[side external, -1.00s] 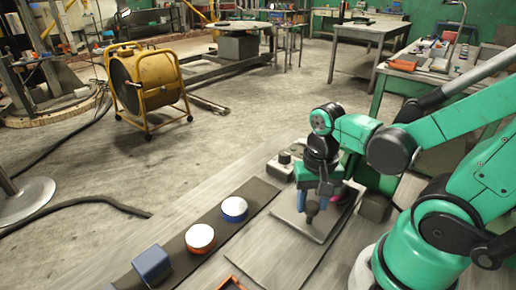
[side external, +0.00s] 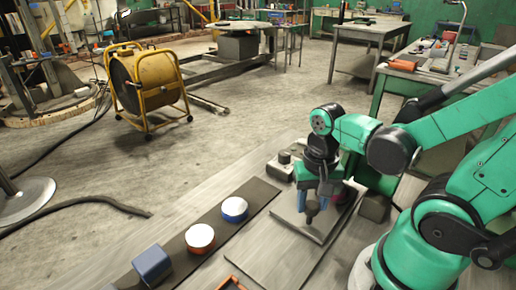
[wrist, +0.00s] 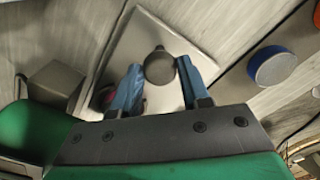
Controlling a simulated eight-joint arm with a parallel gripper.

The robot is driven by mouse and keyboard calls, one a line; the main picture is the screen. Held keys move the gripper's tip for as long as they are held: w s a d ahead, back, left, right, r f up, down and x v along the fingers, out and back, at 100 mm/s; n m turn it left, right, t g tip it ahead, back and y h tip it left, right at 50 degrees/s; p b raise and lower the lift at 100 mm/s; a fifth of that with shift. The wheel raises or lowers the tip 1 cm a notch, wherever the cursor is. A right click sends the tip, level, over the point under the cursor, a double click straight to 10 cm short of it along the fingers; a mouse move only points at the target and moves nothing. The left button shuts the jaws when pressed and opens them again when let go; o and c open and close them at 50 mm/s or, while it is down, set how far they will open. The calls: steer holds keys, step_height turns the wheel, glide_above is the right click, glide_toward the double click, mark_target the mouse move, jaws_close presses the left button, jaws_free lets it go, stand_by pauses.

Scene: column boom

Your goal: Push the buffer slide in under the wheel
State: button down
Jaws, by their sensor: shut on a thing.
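The slide looks like a flat light-grey plate (side external: 311,232) with a dark round knob (wrist: 160,66) standing on it. My gripper (wrist: 162,76) is over the plate, its two blue fingers on either side of the knob and shut on it; the gripper (side external: 312,204) also shows in the side view. A dark round thing with a pink-red edge (wrist: 104,97), perhaps the wheel, is beside the left finger in the wrist view, mostly hidden.
A dark strip left of the plate carries a blue-sided disc (side external: 234,209), an orange-sided disc (side external: 200,238) and a blue block (side external: 152,264). A dark grey block (side external: 375,206) stands to the right. An orange-edged tray (side external: 231,284) is at the front. Bare bench lies between strip and plate.

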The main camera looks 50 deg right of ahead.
steer(key=shift+d, duration=2.45)
steer(key=shift+c, duration=2.1)
jaws_free()
steer(key=shift+r, duration=2.8)
steer(key=shift+a, duration=0.1)
